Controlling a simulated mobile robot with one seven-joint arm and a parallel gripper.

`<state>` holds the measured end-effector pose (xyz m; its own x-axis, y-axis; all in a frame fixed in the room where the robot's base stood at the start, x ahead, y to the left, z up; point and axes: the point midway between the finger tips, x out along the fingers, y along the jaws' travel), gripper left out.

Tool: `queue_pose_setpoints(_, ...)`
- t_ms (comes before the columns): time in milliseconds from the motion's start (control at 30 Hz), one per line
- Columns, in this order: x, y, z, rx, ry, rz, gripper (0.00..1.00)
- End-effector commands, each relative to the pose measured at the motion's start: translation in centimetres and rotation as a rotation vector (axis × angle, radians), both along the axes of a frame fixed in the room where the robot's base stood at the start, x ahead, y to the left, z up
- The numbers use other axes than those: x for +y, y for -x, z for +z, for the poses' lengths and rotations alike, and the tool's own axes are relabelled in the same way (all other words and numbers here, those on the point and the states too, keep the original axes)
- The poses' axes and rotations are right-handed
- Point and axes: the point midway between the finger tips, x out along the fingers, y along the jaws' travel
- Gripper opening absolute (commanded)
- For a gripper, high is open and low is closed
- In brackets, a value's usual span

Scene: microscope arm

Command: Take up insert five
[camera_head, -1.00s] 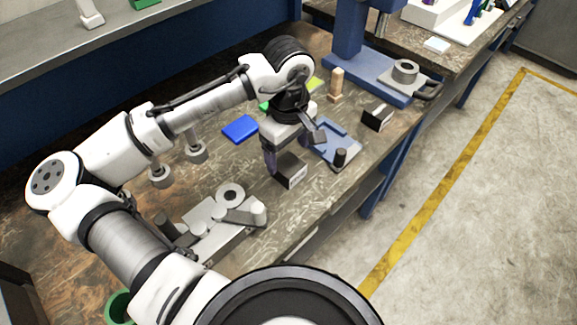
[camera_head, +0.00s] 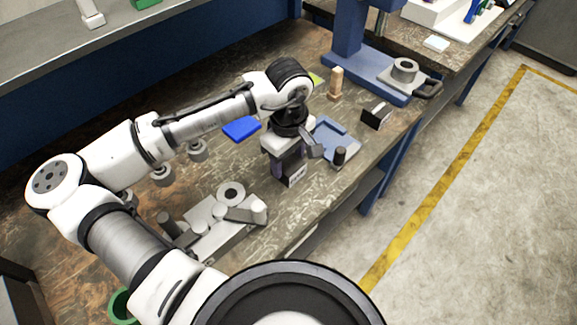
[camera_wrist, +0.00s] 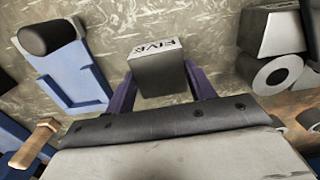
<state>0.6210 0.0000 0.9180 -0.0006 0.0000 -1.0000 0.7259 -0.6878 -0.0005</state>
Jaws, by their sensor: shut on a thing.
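Insert five is a dark grey block with a pale label reading FIVE. In the wrist view insert five (camera_wrist: 160,70) sits between the two purple fingers of my gripper (camera_wrist: 160,88), which are shut on its sides. In the head view insert five (camera_head: 290,170) is under my gripper (camera_head: 287,163), partly hidden by the wrist. Whether it touches the bench or is just above it, I cannot tell.
A blue fixture (camera_head: 333,137) with a black knob (camera_head: 340,155) stands just right of my gripper. A grey metal fixture (camera_head: 213,215) lies to the front left. Another labelled block (camera_head: 376,115), a wooden peg (camera_head: 336,84) and a blue press (camera_head: 372,78) stand further back.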

Motion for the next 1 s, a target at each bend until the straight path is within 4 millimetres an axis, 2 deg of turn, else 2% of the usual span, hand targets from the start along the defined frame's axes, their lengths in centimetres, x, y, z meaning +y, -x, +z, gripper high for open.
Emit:
queue_pose_setpoints(33,0.0,0.0,0.0,0.0,0.0,0.0,0.12)
queue_pose_setpoints(133,0.0,0.0,0.0,0.0,0.0,0.0,0.0)
queue_pose_setpoints(567,0.0,-0.1,0.6,-0.004,0.001,0.0,0.0)
queue_pose_setpoints(767,0.0,-0.1,3.3,-0.006,0.001,-0.001,0.0)
queue_pose_setpoints(1000,-0.1,-0.1,9.1,-0.007,0.001,-0.001,0.0)
